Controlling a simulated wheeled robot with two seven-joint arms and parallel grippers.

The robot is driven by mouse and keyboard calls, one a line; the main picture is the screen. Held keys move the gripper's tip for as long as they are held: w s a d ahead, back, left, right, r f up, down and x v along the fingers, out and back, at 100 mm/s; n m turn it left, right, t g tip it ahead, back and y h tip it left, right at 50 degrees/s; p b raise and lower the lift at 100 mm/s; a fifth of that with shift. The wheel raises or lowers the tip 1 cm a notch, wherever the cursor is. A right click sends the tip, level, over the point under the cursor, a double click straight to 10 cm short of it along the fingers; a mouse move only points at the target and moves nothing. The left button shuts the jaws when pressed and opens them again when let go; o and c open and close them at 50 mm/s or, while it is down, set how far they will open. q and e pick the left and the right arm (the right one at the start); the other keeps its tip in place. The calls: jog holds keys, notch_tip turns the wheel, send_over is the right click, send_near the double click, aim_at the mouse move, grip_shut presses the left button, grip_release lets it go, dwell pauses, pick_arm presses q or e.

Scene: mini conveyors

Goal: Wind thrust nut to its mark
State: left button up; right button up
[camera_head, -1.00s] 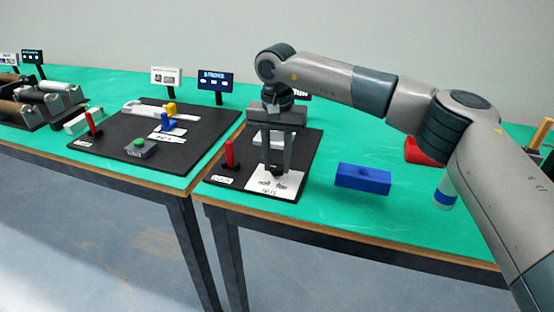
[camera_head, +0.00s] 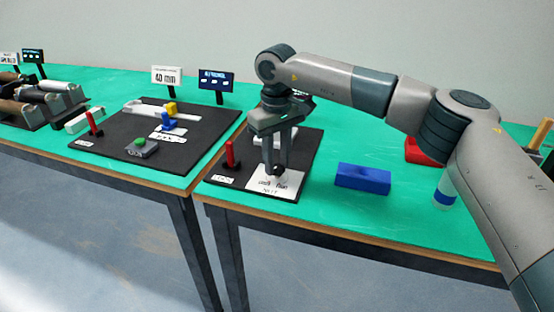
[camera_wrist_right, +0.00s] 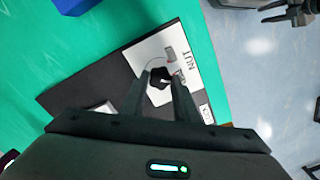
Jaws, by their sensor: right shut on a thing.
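The thrust nut (camera_wrist_right: 160,83) is a small black knob on a white plate (camera_wrist_right: 205,62) lettered NUT. My right gripper (camera_head: 276,170) points down over this plate, and its fingers are shut on the nut. In the right wrist view the two fingertips (camera_wrist_right: 159,76) stand on either side of the nut. Small marks and a thin arc are printed on the plate beside the nut; they are too small to read exactly. A dark gripper shape (camera_wrist_right: 287,12), probably my left gripper, shows at the top right of the wrist view; its jaws are unclear.
The plate lies on a black board (camera_head: 308,150) with a red lever (camera_head: 229,153) at its left. A blue block (camera_head: 363,179) lies to the right on the green table. The left board (camera_head: 190,150) holds a green button (camera_head: 140,142). A sign (camera_head: 166,75) reads 40 mm.

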jog(key=shift+w+r+n, duration=0.1)
jog(key=shift+r+n, duration=0.05)
jog(key=shift+n, duration=0.35)
jog(key=o, duration=1)
jog(key=shift+o, duration=0.2)
